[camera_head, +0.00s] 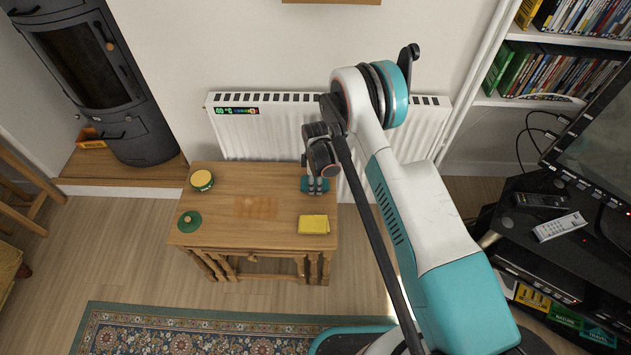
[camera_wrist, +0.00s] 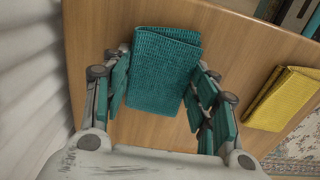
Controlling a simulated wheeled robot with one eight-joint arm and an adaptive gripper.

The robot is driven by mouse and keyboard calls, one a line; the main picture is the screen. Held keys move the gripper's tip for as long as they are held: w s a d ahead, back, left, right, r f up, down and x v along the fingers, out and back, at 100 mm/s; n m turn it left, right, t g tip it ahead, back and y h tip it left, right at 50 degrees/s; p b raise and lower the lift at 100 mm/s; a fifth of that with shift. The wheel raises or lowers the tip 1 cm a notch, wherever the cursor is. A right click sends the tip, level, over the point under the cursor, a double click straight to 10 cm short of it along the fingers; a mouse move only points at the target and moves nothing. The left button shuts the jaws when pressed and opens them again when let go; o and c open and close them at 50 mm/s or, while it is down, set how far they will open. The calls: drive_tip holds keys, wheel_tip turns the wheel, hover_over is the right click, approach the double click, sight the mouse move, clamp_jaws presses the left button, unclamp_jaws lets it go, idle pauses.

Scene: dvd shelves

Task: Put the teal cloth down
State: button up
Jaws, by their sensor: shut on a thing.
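The teal cloth (camera_wrist: 165,70) is folded into a ribbed rectangle and lies between the fingers of my gripper (camera_wrist: 160,80) in the wrist view. My gripper is shut on it. In the head view my gripper (camera_head: 315,186) points down at the far right corner of the wooden table (camera_head: 240,241), with a small strip of the teal cloth (camera_head: 305,184) showing beside the fingers. The cloth is at or just above the tabletop; I cannot tell whether it touches.
A folded yellow cloth (camera_head: 314,224) lies nearer the table's front right. A round yellow-topped tin (camera_head: 202,180) and a green lid (camera_head: 190,221) are on the left. A darker patch (camera_head: 255,208) marks the clear middle. A white radiator (camera_head: 265,135) stands behind.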

drive_tip(key=shift+f, duration=0.35)
drive_tip(key=o, duration=0.5)
drive_tip(key=shift+s, duration=0.1)
drive_tip(key=o, duration=0.4)
drive_tip(key=shift+f, duration=0.25)
drive_tip(key=shift+c, duration=0.2)
drive_tip(key=shift+r, duration=0.1)
wheel_tip(320, 180, up, 13)
drive_tip(key=p, duration=0.4)
drive_tip(key=shift+r, duration=0.15)
